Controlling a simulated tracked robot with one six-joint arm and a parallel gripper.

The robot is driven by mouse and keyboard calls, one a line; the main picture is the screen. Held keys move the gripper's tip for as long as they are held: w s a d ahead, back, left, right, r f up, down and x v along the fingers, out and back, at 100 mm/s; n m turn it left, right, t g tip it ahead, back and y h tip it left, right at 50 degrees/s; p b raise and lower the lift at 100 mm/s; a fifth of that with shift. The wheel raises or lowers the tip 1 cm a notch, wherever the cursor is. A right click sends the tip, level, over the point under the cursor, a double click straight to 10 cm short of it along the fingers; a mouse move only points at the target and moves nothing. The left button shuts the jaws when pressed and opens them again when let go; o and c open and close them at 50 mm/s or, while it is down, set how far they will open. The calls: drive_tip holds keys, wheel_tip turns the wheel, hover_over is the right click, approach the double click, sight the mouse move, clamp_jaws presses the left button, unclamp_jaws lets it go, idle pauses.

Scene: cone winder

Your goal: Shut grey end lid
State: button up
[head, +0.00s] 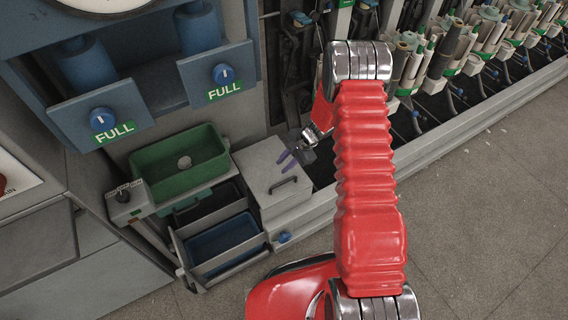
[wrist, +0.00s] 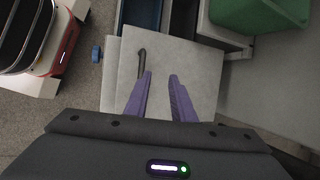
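The grey end lid (head: 262,163) is a pale panel with a dark bar handle (head: 283,185) near its front edge, on top of the grey box at the machine's end. In the wrist view the lid (wrist: 198,62) fills the middle, with its handle (wrist: 141,62) left of centre. The lid looks nearly flat; I cannot tell whether it is fully down. My gripper (head: 286,159) has purple fingers over the lid, behind the handle. In the wrist view my gripper (wrist: 160,76) is open and empty, its left fingertip close to the handle; contact is unclear.
A green bin (head: 180,164) stands left of the lid, above a blue tray (head: 222,242) in a grey frame. A blue knob (head: 284,237) sits low on the front. Two "FULL" drawers (head: 103,119) hang above. Winding units (head: 450,50) line the right; floor in front is clear.

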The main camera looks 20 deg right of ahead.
drive_tip(key=shift+o, duration=0.6)
drive_tip(key=shift+w+r, duration=0.1)
drive_tip(key=shift+r, duration=0.05)
drive_tip(key=v, duration=1.3)
drive_tip(key=shift+r, duration=0.2)
drive_tip(key=shift+d, duration=0.1)
